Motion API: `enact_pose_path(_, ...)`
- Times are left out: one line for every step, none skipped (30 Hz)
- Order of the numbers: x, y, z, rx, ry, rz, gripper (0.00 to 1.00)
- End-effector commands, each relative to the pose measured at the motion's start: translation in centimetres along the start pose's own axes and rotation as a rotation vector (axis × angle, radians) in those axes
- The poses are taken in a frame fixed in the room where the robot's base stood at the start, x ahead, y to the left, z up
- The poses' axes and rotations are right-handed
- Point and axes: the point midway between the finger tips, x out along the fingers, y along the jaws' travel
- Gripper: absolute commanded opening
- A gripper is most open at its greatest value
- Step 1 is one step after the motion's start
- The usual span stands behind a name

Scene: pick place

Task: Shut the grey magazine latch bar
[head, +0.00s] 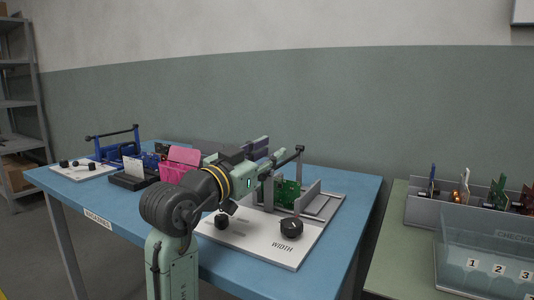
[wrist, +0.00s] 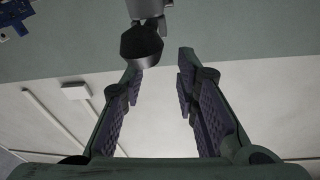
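The grey magazine (head: 318,205) stands on a white base plate marked WIDTH, with a green circuit board (head: 287,193) between its walls. Its grey latch bar (head: 287,158) shows above the board, with a dark end at upper right; the rest is hidden behind my gripper, so its exact angle is unclear. My gripper (head: 272,149) is above the magazine, near the bar. In the wrist view my gripper (wrist: 160,64) is open, its purple-padded fingers apart with nothing between the pads. A black knob on a grey part (wrist: 141,44) lies just beyond the left fingertip; contact is unclear.
Black knobs (head: 291,228) stand on the base plate's front. On the blue table (head: 360,190), a pink bin (head: 172,173), a black tray (head: 132,181) and a blue magazine (head: 105,154) lie left. A green table (head: 400,225) with a board rack and clear bin stands right.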

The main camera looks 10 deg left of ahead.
Motion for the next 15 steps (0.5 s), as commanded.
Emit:
enact_pose_path(-0.1, 0.0, 0.0, 0.000, 0.000, 0.000, 0.28)
enact_pose_path(-0.3, 0.0, 0.0, -0.001, 0.000, 0.000, 0.28)
enact_pose_path(-0.6, 0.0, 0.0, -0.001, 0.000, -0.001, 0.28)
enact_pose_path(-0.9, -0.1, 0.0, -0.001, 0.000, -0.001, 0.28)
enact_pose_path(-1.3, -0.1, 0.0, -0.001, 0.000, -0.002, 0.28)
enact_pose_path(-1.9, -0.1, 0.0, 0.000, 0.000, -0.003, 0.28)
enact_pose_path(-2.5, -0.1, 0.0, 0.000, 0.001, -0.003, 0.28)
enact_pose_path(-3.1, -0.1, 0.0, 0.000, 0.001, -0.003, 0.28)
enact_pose_path(-4.0, -0.1, 0.1, 0.000, 0.000, -0.004, 0.28)
enact_pose_path(-4.7, -0.1, 0.0, 0.000, 0.001, -0.004, 0.28)
enact_pose_path(-5.3, -0.1, 0.0, 0.001, 0.001, -0.004, 0.28)
enact_pose_path(-6.2, -0.1, 0.0, 0.001, 0.000, -0.004, 0.28)
enact_pose_path(-6.9, -0.1, 0.0, 0.001, 0.001, -0.004, 0.28)
enact_pose_path(-7.5, -0.1, 0.0, 0.001, 0.001, -0.004, 0.28)
enact_pose_path(-8.3, -0.1, 0.0, 0.001, 0.000, -0.003, 0.28)
